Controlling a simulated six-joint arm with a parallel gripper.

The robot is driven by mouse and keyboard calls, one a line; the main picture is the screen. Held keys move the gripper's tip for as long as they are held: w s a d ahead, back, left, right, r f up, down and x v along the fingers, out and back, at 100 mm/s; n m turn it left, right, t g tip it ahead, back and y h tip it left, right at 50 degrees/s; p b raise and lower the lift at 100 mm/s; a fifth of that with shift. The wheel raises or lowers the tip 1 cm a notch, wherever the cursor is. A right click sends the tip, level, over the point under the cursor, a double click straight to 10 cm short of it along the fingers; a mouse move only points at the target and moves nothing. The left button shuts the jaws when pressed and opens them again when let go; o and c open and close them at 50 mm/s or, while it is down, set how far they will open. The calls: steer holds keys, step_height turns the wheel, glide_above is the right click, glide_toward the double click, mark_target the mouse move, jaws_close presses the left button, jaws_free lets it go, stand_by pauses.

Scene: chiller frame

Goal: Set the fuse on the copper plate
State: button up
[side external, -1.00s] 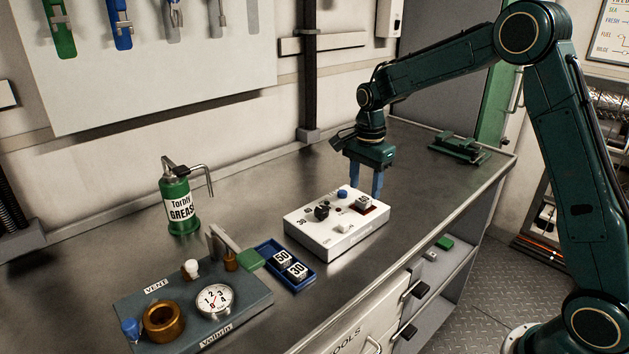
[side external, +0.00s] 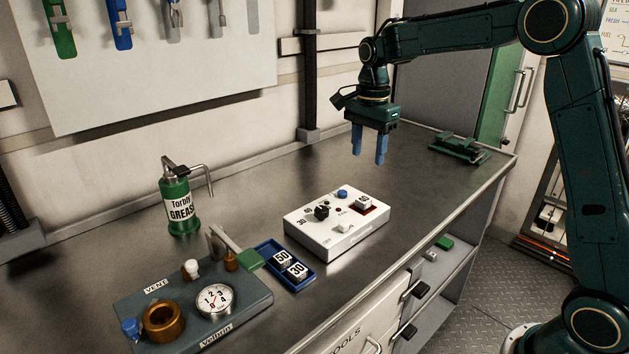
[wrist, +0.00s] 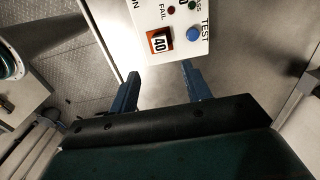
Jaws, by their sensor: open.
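A small white fuse (side external: 364,201) with a dark label sits on the copper plate (side external: 370,209) at the right end of the white test box. In the wrist view the fuse (wrist: 159,44) reads "40" and lies within the plate's (wrist: 149,36) orange-brown border. My gripper (side external: 369,159) is open and empty, above and behind the box, clear of the fuse. In the wrist view its two blue fingers (wrist: 158,82) are apart with nothing between them.
The white test box (side external: 335,245) carries a black knob, a blue button and a white knob. A blue tray (side external: 306,283) holds fuses marked 50 and 30. A grey gauge block (side external: 255,305) and green grease can (side external: 178,205) stand left.

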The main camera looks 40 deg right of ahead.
stand_by(0.3)
steer(key=s+a+r+n+t, duration=0.1)
steer(key=s+a+r+n, duration=0.1)
steer(key=s+n, duration=0.35)
steer(key=s+a+r+n+t, duration=0.2)
steer(key=s+a+r+n, duration=0.1)
steer(key=s, duration=0.6)
steer(key=s+a+r+n+t, duration=0.1)
steer(key=s+a+r+n, duration=0.1)
steer(key=s+n, duration=0.35)
steer(key=s+a+f+n+t, duration=0.1)
steer(key=s+f+n, duration=0.2)
steer(key=s, duration=0.6)
steer(key=shift+s+n+t, duration=0.3)
steer(key=shift+s+n, duration=0.05)
steer(key=shift+n, duration=0.15)
steer(key=shift+c, duration=0.2)
